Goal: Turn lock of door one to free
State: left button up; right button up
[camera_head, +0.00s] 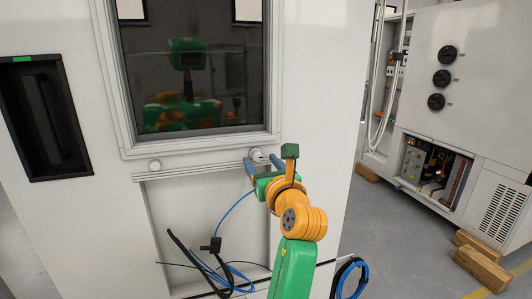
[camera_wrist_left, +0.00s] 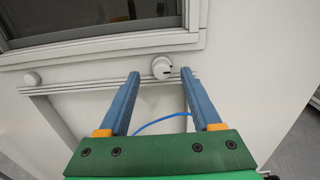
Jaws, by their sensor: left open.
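The white door panel (camera_head: 90,215) has a dark window (camera_head: 200,95) in a white frame. Two small round white knobs sit below the window: a right knob (camera_head: 256,154) and a left knob (camera_head: 155,165). No label shows which one is the lock. My left gripper (camera_head: 260,158) is open, with blue fingers at the right knob. In the left wrist view, the right knob (camera_wrist_left: 162,67) has dark marks on its right side and appears between the fingertips of my left gripper (camera_wrist_left: 160,73). Contact cannot be told. The left knob (camera_wrist_left: 32,79) is well apart. My right gripper is out of view.
A black recessed handle (camera_head: 44,115) with a green mark is at the left. Blue and black cables (camera_head: 215,265) hang below the knobs. A white cabinet (camera_head: 465,110) with black dials stands at the right, near wooden blocks (camera_head: 482,266). Grey floor (camera_head: 395,250) between is partly clear.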

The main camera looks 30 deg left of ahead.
aim_at(258, 156)
pick_arm(q)
jog(key=x, duration=0.3)
jog(key=shift+s+a, duration=0.15)
jog(key=shift+s, duration=0.05)
jog(key=shift+w, duration=0.3)
jog(key=shift+w+f, duration=0.15)
jog(key=shift+w, duration=0.05)
jog(key=shift+s, duration=0.15)
grip_shut()
jog(key=shift+p, duration=0.3)
